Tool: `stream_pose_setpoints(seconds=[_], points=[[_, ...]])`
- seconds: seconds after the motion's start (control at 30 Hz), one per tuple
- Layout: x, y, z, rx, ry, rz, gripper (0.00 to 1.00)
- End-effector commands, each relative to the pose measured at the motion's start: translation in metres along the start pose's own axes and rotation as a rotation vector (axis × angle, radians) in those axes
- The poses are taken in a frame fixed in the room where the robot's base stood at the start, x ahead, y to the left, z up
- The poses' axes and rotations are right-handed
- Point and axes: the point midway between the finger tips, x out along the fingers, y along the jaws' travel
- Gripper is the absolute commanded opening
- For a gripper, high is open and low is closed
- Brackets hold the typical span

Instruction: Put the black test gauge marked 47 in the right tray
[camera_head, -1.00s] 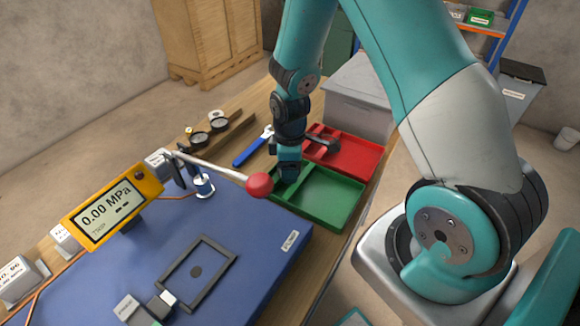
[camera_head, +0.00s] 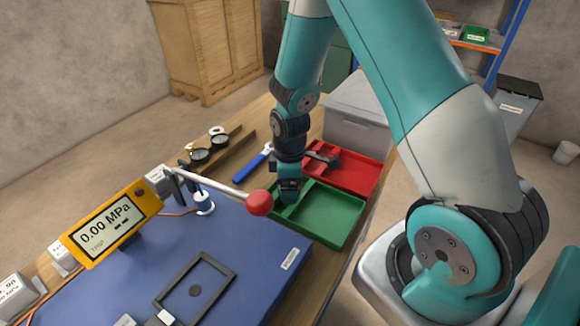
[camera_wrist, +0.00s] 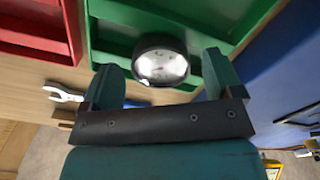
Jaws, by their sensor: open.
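A round gauge with a black rim and pale face (camera_wrist: 158,66) shows in the wrist view, in a narrow end compartment of the green tray (camera_wrist: 104,28). Its number cannot be read. My gripper (camera_wrist: 163,80) is open, with one finger on each side of the gauge and visible gaps. In the head view my gripper (camera_head: 288,192) is low at the left end of the green tray (camera_head: 352,240), and the gauge there is hidden. The red tray (camera_head: 372,178) lies just behind the green one.
More round gauges (camera_head: 199,156) lie by a brown rack (camera_head: 236,148) at the back left. A blue wrench (camera_head: 249,166) lies beside the trays. A red-knobbed lever (camera_head: 259,203) reaches close to my gripper. A grey bin (camera_head: 357,108) stands behind. The large green compartment looks empty.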

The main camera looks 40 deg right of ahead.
Motion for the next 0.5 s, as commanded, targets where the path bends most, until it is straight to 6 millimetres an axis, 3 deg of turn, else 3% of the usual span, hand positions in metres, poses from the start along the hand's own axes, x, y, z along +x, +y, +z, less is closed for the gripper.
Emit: stream_pose_setpoints(seconds=[0.3,0.5], points=[[-0.068,0.001,0.000,0.000,0.004,0.005,0.86],[-0.101,0.000,0.000,0.000,0.002,0.003,0.86]])
